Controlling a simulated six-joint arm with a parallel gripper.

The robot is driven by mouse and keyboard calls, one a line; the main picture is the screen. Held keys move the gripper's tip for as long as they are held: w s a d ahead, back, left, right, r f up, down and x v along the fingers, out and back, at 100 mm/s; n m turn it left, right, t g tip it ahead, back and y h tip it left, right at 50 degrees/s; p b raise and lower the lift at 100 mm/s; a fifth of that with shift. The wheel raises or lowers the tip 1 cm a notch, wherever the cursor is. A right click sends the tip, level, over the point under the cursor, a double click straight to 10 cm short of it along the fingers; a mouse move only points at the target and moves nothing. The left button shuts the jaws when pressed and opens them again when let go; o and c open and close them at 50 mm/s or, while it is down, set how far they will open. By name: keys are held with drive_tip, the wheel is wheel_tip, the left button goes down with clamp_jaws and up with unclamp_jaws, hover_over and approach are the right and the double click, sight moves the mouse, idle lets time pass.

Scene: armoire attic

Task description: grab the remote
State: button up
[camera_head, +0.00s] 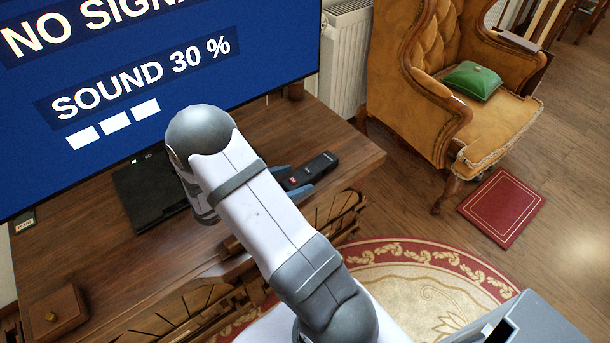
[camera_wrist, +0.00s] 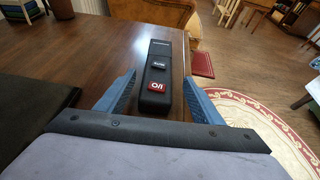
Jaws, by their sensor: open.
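The remote (camera_head: 314,168) is a slim black bar lying on the wooden TV stand near its right end. In the wrist view the remote (camera_wrist: 157,75) lies lengthwise ahead, with a red I/O button at its near end. My gripper (camera_wrist: 160,90) has two blue fingers spread wide, one on each side of the remote's near part, with nothing held between them. In the head view the blue fingers of my gripper (camera_head: 296,182) show beside the remote, partly hidden by my arm. I cannot tell how high the fingers are above the stand.
The wooden TV stand (camera_head: 105,255) carries a large TV (camera_head: 235,75) at the back, a black box (camera_head: 143,195) and a small wooden box (camera_head: 54,312). A yellow armchair (camera_head: 400,110) with a green cushion (camera_head: 472,81) stands beyond. A red book-like object (camera_head: 502,207) lies on the floor near a round rug (camera_head: 425,285).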

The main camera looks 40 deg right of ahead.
sight(302, 175)
drive_tip(key=shift+r+x, duration=0.1)
drive_tip(key=shift+x, duration=1.2)
drive_tip(key=shift+r+x, duration=0.15)
drive_tip(key=shift+x, duration=1.1)
drive_tip(key=shift+w+d, duration=0.1)
drive_tip(key=shift+w, duration=0.1)
